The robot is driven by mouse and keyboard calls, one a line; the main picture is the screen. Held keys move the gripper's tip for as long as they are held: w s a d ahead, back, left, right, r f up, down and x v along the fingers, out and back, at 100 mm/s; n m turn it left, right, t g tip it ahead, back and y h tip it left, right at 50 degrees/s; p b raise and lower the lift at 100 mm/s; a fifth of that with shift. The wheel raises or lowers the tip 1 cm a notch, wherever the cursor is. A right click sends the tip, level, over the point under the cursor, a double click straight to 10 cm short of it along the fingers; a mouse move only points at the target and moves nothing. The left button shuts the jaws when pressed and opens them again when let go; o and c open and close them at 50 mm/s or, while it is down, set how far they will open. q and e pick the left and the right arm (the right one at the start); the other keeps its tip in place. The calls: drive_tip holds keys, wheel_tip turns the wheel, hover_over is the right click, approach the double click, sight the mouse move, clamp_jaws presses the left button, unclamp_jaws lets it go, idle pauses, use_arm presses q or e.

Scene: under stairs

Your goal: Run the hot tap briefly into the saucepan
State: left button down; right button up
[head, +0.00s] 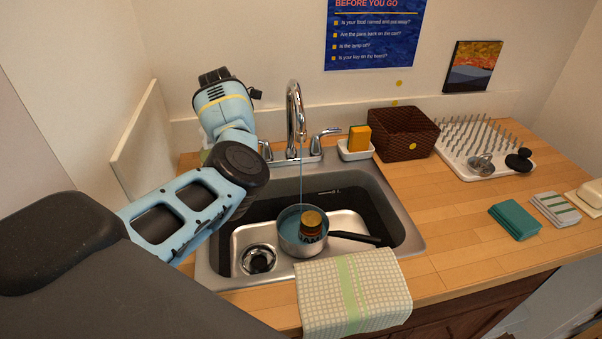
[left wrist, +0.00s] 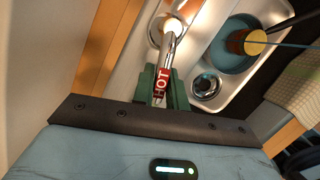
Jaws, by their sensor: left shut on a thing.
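The saucepan (head: 290,243) stands in the sink, its dark handle pointing right, with bluish water and a gold-topped jar (head: 312,222) inside. It also shows in the left wrist view (left wrist: 222,56). A thin stream falls from the chrome spout (head: 294,105) into the pan. My left gripper (left wrist: 163,92) has its green fingers shut on the hot tap handle (left wrist: 162,84), marked HOT in red. In the head view my arm hides the fingers; part of the hot tap (head: 265,150) shows beside it. My right gripper is not in view.
The steel sink (head: 394,235) has a drain strainer (head: 258,259). A checked towel (head: 380,290) drapes over the front edge. A sponge (head: 359,138), brown basket (head: 402,135) and drying rack (head: 462,155) stand right of the taps. The wooden worktop (head: 450,225) is mostly clear between sink and folded cloths (head: 515,221).

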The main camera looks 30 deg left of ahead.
use_arm(q)
drive_tip(key=m, duration=0.1)
drive_tip(key=w+a+m, duration=0.1)
drive_tip(key=shift+f+m+h+b, duration=0.1)
drive_tip(key=shift+m+h+b, duration=0.2)
drive_tip(key=shift+m, duration=0.1)
drive_tip(key=shift+w+a+m+g, duration=0.15)
drive_tip(key=shift+m+g, duration=0.15)
drive_tip(key=shift+m, duration=0.4)
drive_tip(key=c, duration=1.3)
unclamp_jaws()
drive_tip(key=shift+w+a, duration=0.1)
drive_tip(key=shift+c, duration=0.2)
drive_tip(key=o, duration=0.7)
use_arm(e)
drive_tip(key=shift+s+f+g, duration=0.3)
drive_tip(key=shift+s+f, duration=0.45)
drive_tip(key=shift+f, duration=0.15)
use_arm(q)
drive_tip(key=shift+o, duration=0.2)
drive_tip(key=shift+r, duration=0.2)
drive_tip(key=w+d+v, duration=0.1)
drive_tip(key=v, duration=0.5)
drive_tip(key=shift+r+p, duration=0.3)
drive_tip(key=shift+r, duration=0.2)
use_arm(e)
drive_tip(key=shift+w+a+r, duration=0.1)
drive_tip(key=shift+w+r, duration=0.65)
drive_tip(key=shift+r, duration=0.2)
